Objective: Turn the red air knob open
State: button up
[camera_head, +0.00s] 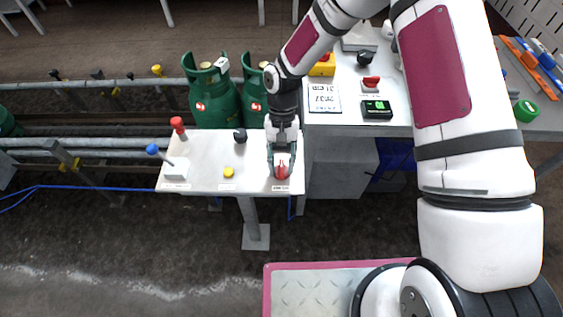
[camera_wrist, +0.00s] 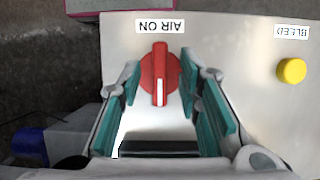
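The red air knob (camera_wrist: 160,72) is round with a raised grip bar and a white pointer stripe. In the wrist view the stripe points toward the bottom of the picture, away from the upside-down "AIR ON" label (camera_wrist: 160,26). In the head view the red knob (camera_head: 282,172) is at the right front corner of the white panel (camera_head: 205,150), partly covered by my gripper (camera_head: 284,158). In the wrist view my gripper (camera_wrist: 160,84) is open, with one teal finger pad on each side of the knob. Whether either pad touches the knob is unclear.
A yellow button (camera_wrist: 291,71) beside a "BLEED" label, a blue-tipped lever (camera_head: 152,149), a red-topped lever (camera_head: 178,125) and a black knob (camera_head: 240,135) share the panel. Green gas cylinders (camera_head: 213,98) stand behind. A grey cabinet (camera_head: 340,165) adjoins the panel's right side.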

grip_shut()
jog(key=shift+n+b, duration=0.3)
jog(key=shift+n, duration=0.1)
jog(key=n+h+b, duration=0.1)
jog(key=n, duration=0.1)
jog(key=shift+a+n, duration=0.15)
jog(key=shift+n, duration=0.25)
jog(key=n+h+b, duration=0.1)
jog(key=n+b, duration=0.1)
jog(key=n, duration=0.1)
jog(key=shift+n+t+h, duration=0.3)
jog(key=shift+t, duration=0.1)
jog(key=n+t+h+b, duration=0.1)
jog(key=n, duration=0.4)
jog(key=shift+s+a, duration=0.1)
jog(key=n+t, duration=0.1)
jog(key=n, duration=0.2)
jog(key=n+t+h+b, duration=0.1)
jog(key=n, duration=0.1)
jog(key=shift+s+n, duration=0.15)
jog(key=shift+n, duration=0.25)
jog(key=shift+t, duration=0.3)
